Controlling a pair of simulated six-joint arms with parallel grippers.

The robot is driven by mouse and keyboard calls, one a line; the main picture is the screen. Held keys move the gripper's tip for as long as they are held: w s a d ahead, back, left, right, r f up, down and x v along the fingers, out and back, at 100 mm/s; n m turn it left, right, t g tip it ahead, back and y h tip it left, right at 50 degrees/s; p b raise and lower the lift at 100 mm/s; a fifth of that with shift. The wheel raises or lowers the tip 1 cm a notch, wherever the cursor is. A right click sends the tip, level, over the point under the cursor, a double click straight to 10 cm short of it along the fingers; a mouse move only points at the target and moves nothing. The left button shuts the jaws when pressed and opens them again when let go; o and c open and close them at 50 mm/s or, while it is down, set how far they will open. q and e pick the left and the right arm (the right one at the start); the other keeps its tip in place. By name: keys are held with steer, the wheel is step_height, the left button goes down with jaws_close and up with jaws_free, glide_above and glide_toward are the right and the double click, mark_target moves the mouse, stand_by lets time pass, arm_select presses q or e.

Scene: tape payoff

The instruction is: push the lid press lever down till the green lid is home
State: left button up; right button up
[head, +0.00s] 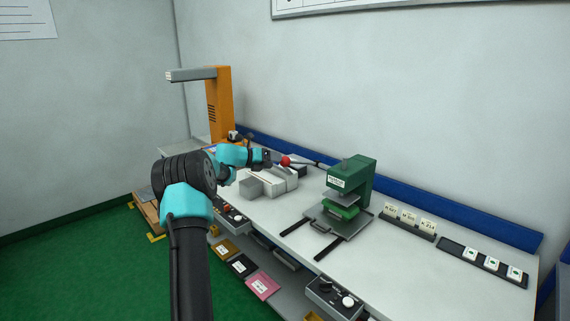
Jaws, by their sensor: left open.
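The green lid press (358,178) stands on the bench right of the middle. Its dark lever (305,163) reaches out to the left and ends in a red knob (286,161). A green piece, seemingly the green lid (341,210), sits under the press's grey plate; how it is seated is too small to tell. My left gripper (271,158) is open, just left of the red knob. I cannot tell whether it touches the knob. My right gripper is out of view.
Grey blocks (268,182) lie on the bench below my left gripper. An orange post (219,105) stands at the back left. Label holders (408,220) and a dark tray (483,262) lie to the right. The bench's front right is clear.

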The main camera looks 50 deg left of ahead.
mark_target(285, 162)
arm_select(q)
steer(key=x, duration=0.6)
steer(key=c, duration=1.3)
steer(key=shift+f, duration=0.1)
